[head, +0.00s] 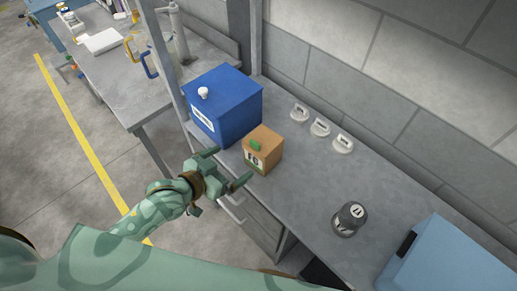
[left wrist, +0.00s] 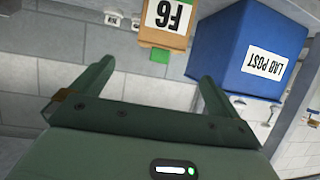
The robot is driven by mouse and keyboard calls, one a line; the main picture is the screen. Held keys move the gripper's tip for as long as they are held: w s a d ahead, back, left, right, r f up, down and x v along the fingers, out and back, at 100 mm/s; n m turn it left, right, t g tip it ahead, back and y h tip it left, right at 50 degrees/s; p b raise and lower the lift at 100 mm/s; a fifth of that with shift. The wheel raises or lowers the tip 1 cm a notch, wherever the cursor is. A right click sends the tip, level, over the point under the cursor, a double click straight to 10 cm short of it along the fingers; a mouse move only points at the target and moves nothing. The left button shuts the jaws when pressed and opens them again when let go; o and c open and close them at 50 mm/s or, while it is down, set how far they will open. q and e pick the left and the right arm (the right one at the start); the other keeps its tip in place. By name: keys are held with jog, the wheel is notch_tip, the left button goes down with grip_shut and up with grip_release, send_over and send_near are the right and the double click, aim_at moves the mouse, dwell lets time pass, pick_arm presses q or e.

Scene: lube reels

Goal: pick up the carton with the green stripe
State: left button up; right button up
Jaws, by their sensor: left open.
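The small brown carton (head: 270,146) stands on the grey bench, close to the front edge. It has a green patch on top and green beside the white label on its front. In the left wrist view the carton (left wrist: 148,33) appears upside down at the top, with a white label and a green piece at its lower edge. My left gripper (head: 228,167) is open and empty in front of the carton, apart from it. Its two fingers (left wrist: 157,74) also show in the left wrist view, spread below the carton. My right gripper is not in view.
A blue box (head: 240,105) with a white label and knob stands close beside the carton at left. Several white handled items (head: 320,127) lie along the wall. A dark weight-like object (head: 349,219) and a light blue case (head: 450,262) are at right.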

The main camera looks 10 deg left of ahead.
pick_arm(q)
jog(key=b, duration=0.2)
send_near(263, 139)
jog(key=w+d+f, duration=0.2)
jog(key=w+f, duration=0.1)
jog(key=shift+w+d+f, duration=0.1)
jog(key=shift+w+f, duration=0.05)
jog(key=shift+w, duration=0.05)
jog(key=x, duration=0.5)
jog(key=shift+w+b, duration=0.3)
jog(key=shift+w, duration=0.05)
jog(key=c, duration=1.1)
jog(key=shift+c, duration=0.2)
jog(key=shift+r, duration=0.25)
